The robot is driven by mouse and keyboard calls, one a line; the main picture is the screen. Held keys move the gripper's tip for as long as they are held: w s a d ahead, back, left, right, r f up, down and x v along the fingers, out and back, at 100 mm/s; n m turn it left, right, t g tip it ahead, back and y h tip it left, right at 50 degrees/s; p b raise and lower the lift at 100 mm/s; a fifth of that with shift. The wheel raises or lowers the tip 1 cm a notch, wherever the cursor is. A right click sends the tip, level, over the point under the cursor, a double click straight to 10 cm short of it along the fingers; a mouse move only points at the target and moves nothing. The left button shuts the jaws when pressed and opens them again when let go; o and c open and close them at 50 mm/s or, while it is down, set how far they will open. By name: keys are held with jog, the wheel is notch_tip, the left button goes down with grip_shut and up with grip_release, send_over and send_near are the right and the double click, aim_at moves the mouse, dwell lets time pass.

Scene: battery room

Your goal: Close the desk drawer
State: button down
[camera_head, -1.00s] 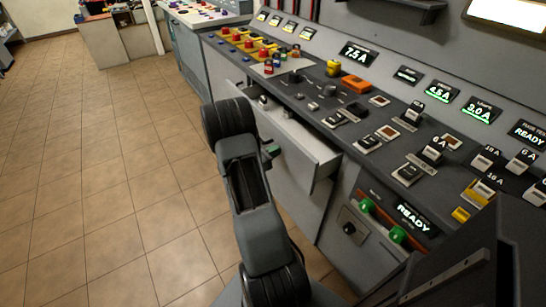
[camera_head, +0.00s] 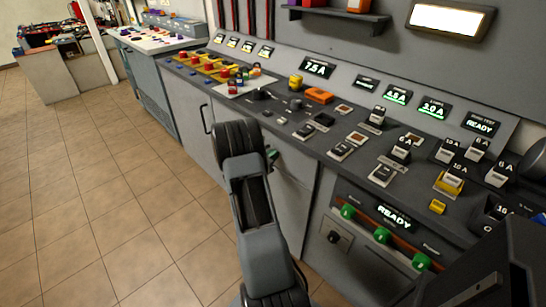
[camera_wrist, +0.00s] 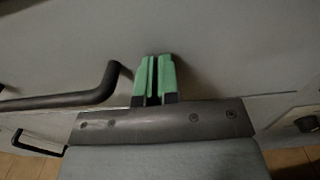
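The desk drawer's grey front (camera_wrist: 230,60) fills the upper part of the wrist view, with a dark bar handle (camera_wrist: 70,101) at left. In the head view the drawer is largely hidden behind my arm; no open tray shows, and the desk front looks flush. My gripper (camera_wrist: 154,75) has its green fingers together with only a thin dark gap, nothing between them. The fingertips are at the drawer front, right of the handle; contact cannot be told. In the head view my gripper (camera_head: 272,156) shows partly beside my arm, against the desk front.
The console top (camera_head: 290,118) above carries switches, an orange block (camera_head: 319,95) and lit displays. A panel with green knobs (camera_head: 381,235) is at lower right. A cabinet handle (camera_head: 205,118) stands out at left. Tiled floor (camera_head: 90,190) at left is clear.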

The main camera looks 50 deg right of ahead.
jog(key=shift+s+d+r, duration=0.1)
jog(key=shift+d+r, duration=0.05)
jog(key=shift+r, duration=0.05)
jog(key=w+a, duration=0.2)
jog(key=a, duration=1.2)
jog(key=s+a+f+m+g+y+p, duration=0.1)
jog(key=s+a+f+m+g+y, duration=0.25)
jog(key=s+m+y, duration=0.2)
jog(key=s+a+r+m+t+y+p, duration=0.2)
jog(key=a+r+m+t+y+p, duration=0.3)
jog(key=a+r, duration=0.7)
jog(key=s+a+r+m+t+y+p, duration=0.2)
jog(key=a+r+m+t+y+p, duration=0.3)
jog(key=a+r+p, duration=0.5)
jog(key=a+r+y, duration=0.2)
jog(key=a+r, duration=0.1)
jog(key=r, duration=0.6)
jog(key=shift+a, duration=0.3)
jog(key=shift+d+r+m, duration=0.1)
jog(key=shift+m, duration=0.15)
